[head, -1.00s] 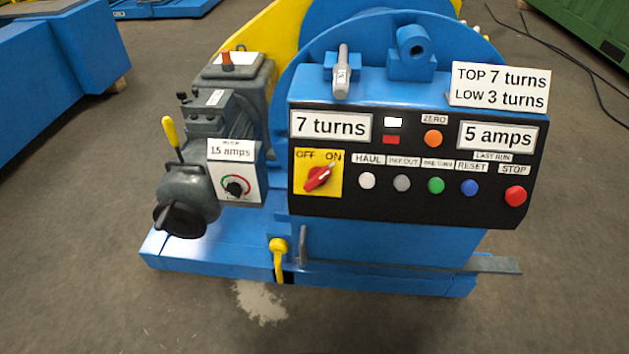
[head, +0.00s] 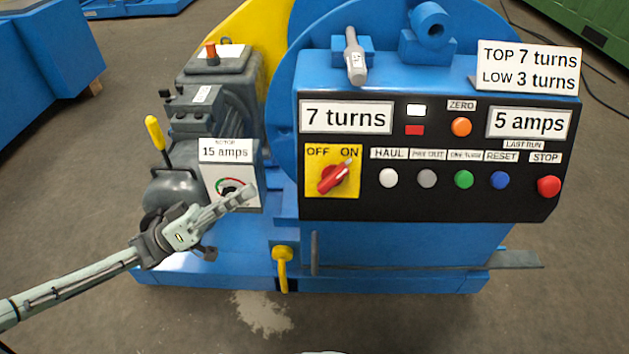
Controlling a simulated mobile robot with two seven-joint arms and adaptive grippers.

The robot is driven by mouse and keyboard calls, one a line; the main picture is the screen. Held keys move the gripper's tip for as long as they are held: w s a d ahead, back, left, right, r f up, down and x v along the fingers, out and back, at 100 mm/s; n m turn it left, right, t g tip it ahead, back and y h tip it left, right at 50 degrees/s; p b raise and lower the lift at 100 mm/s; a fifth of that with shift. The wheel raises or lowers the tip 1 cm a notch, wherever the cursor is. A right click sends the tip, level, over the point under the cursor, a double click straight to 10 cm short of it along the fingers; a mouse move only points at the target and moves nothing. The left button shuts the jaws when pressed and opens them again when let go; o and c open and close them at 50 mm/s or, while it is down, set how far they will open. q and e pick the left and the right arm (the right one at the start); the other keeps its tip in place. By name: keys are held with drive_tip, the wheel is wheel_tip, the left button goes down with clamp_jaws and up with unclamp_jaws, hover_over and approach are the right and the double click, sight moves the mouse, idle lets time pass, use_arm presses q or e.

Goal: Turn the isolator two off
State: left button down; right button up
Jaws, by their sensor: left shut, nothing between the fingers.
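The isolator is a red rotary handle (head: 334,178) on a yellow plate (head: 347,207) marked OFF and ON, at the left end of the black control panel. Its handle is tilted, with its upper right end towards ON. My left gripper (head: 250,192) is shut and empty. In the picture it lies to the left of the yellow plate, in front of the motor's dial box, and it appears apart from the handle. It partly hides the round dial (head: 229,184). My right gripper is not in view.
The black panel (head: 400,210) also carries several push buttons, including a red STOP (head: 548,187), and displays reading 7 turns and 5 amps. A yellow-handled lever (head: 155,133) stands at the left. A yellow hook (head: 281,265) and a grey bar (head: 430,266) lie below the panel.

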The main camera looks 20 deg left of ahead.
use_arm(q)
wheel_tip(320, 180, up, 6)
drive_tip(key=p, duration=0.2)
hover_over(306, 193)
drive_tip(key=a, duration=0.3)
drive_tip(key=shift+s+d+f+g+h, duration=0.15)
drive_tip(key=shift+s+d+f, duration=0.2)
drive_tip(key=shift+d+f, duration=0.25)
drive_tip(key=shift+s+d+f+g+h, duration=0.15)
drive_tip(key=shift+s+d+f, duration=0.15)
drive_tip(key=shift+d+f, duration=0.65)
drive_tip(key=shift+f, duration=0.05)
drive_tip(key=shift+s, duration=0.1)
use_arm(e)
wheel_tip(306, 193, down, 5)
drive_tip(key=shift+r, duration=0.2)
use_arm(q)
drive_tip(key=shift+f, duration=0.1)
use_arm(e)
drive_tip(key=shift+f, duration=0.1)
